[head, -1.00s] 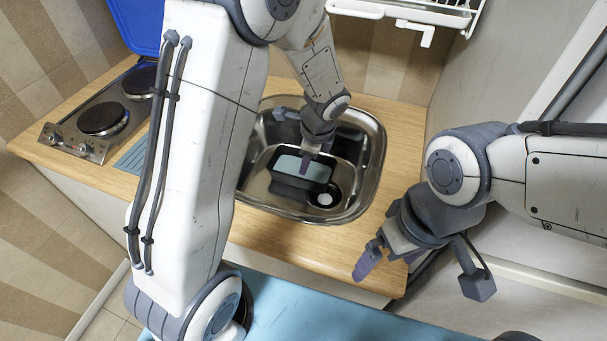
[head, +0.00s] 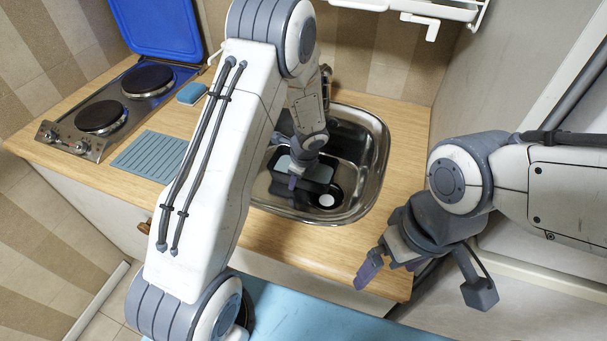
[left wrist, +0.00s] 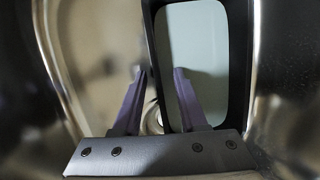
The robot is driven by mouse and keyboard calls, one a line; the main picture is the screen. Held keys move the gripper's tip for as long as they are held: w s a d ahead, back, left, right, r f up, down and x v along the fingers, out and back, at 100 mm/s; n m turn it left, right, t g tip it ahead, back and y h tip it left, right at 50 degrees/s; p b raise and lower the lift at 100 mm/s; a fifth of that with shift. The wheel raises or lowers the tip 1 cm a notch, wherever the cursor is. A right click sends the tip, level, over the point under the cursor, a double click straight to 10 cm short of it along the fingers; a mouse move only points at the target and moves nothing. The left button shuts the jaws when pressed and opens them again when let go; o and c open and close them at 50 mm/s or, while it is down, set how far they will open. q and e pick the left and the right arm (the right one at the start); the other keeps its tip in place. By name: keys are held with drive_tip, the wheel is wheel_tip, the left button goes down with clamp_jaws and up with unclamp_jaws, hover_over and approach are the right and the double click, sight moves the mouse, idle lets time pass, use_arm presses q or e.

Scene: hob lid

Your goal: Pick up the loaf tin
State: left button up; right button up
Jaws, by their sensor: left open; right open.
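The loaf tin (head: 319,174) is dark with a pale grey-blue inside and lies in the sink basin, partly hidden by my left gripper (head: 293,181). In the left wrist view the loaf tin (left wrist: 200,55) shows its black rim and pale inside. My left gripper (left wrist: 160,76) is open there, one finger to the left of the tin's left wall and the other in front of its pale inside. I cannot tell whether either finger touches the tin. My right gripper (head: 369,268) is open and empty over the counter's front edge, away from the tin.
The steel sink (head: 372,182) surrounds the tin closely. A two-plate hob (head: 102,117) with a raised blue lid (head: 158,28) stands at the left. A blue sponge (head: 191,94) and a ribbed blue-grey mat (head: 150,156) lie between hob and sink. A dish rack hangs above.

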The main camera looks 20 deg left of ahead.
use_arm(q)
drive_tip(key=shift+f, duration=0.1)
drive_tip(key=shift+c, duration=0.4)
clamp_jaws()
drive_tip(key=shift+w, duration=0.1)
idle(0.9)
